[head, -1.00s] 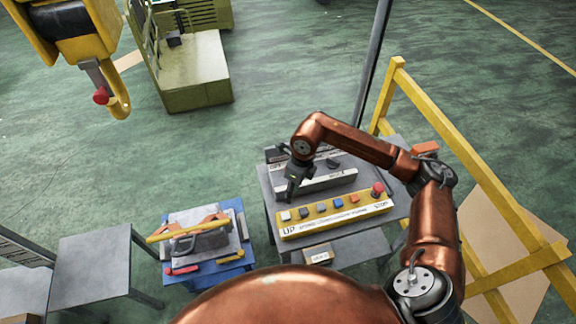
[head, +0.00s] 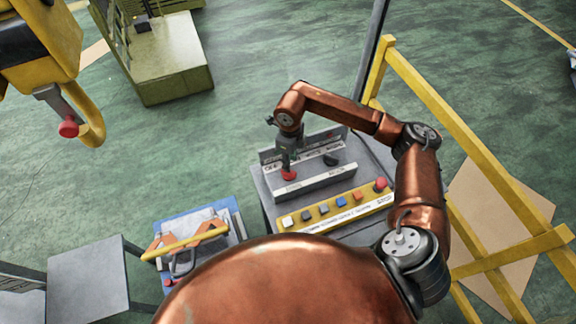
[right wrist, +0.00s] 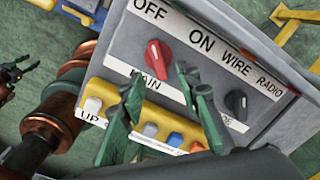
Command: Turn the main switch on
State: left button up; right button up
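The main switch (right wrist: 159,56) is a red knob on a grey box, labelled MAIN below and OFF and ON above. Its ridge seems to lean up and left, towards OFF. It also shows in the head view (head: 289,174), just below my right gripper (head: 287,160). In the right wrist view my right gripper (right wrist: 160,86) is open, its green-lit fingers apart, with the red knob in view just beyond the gap. I cannot tell whether they touch it. A dark claw at the left edge of the right wrist view looks like my left gripper (right wrist: 18,78), fingers spread and empty.
A black WIRE/RADIO knob (right wrist: 236,104) sits right of the main switch. A yellow button strip (head: 335,207) lies in front of the box. A yellow railing (head: 430,95) stands at right, a blue stand (head: 234,207) at left, and a yellow crane hook (head: 92,128) at upper left.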

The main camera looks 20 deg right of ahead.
jog(key=f, duration=0.2)
jog(key=f+p, duration=0.1)
jog(key=f, duration=0.2)
jog(key=shift+w+a, duration=0.1)
jog(key=shift+a, duration=0.1)
jog(key=shift+f, duration=0.35)
pick_arm(q)
jog(key=shift+s+r, duration=0.1)
jog(key=shift+r, duration=0.6)
pick_arm(e)
grip_shut()
